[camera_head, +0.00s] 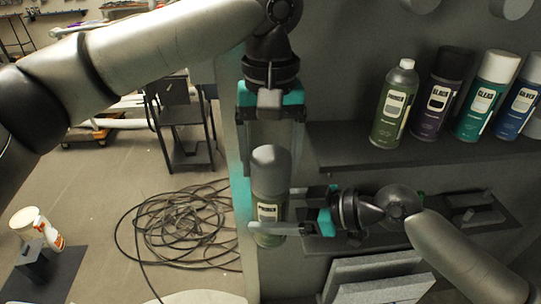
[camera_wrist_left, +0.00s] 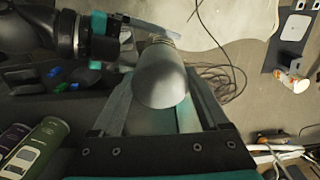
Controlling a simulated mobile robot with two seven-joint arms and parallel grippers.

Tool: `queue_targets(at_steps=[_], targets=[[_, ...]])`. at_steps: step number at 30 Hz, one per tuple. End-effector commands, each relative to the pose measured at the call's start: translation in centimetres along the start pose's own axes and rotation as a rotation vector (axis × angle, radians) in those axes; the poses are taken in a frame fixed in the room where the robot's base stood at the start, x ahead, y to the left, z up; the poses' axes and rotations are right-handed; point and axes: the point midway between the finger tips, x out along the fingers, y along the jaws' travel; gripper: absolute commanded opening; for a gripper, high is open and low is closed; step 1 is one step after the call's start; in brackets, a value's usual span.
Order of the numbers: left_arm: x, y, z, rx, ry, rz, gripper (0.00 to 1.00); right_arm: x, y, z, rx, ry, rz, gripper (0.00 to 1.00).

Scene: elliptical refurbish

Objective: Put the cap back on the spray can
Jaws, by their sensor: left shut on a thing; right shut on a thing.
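A spray can (camera_head: 267,192) with a PRIMER label stands upright in the air in the head view. My right gripper (camera_head: 278,210) comes from the right and is shut around the can's body. A smooth grey cap (camera_head: 270,157) is at the can's top; I cannot tell whether it is fully seated. My left gripper (camera_head: 270,146) points down from above, its fingers on either side of the cap and shut on it. In the left wrist view the cap (camera_wrist_left: 161,80) lies between the two fingers and hides most of the can. My right gripper also shows there, at the upper left.
An uncapped green PRIMER can (camera_head: 394,106) stands on the shelf (camera_head: 345,145), beside capped purple (camera_head: 437,92), teal (camera_head: 486,97) and blue (camera_head: 519,108) cans. A lower shelf is behind my right gripper. A coiled cable (camera_head: 180,228) lies on the floor at the left.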

Motion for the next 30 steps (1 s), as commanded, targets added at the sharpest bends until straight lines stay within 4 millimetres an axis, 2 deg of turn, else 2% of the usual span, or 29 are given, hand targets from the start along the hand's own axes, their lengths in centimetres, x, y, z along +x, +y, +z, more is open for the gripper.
queue_targets(at_steps=[12, 13, 18, 30], targets=[[0.56, -0.02, 0.01, 0.0, -0.001, 0.0, 0.33, -0.01, 0.01, -0.06, 0.0, 0.001, 0.0, 0.03], [0.57, -0.02, 0.01, 0.0, -0.001, 0.0, 0.79, -0.01, 0.01, -0.06, 0.0, 0.001, 0.0, 0.03], [0.56, -0.01, 0.01, 0.0, -0.001, 0.0, 0.98, -0.01, 0.02, -0.11, -0.001, 0.002, 0.001, 0.03], [0.53, 0.0, 0.01, 0.0, -0.001, 0.0, 1.0, -0.01, 0.01, -0.09, -0.001, 0.002, 0.001, 0.03]])
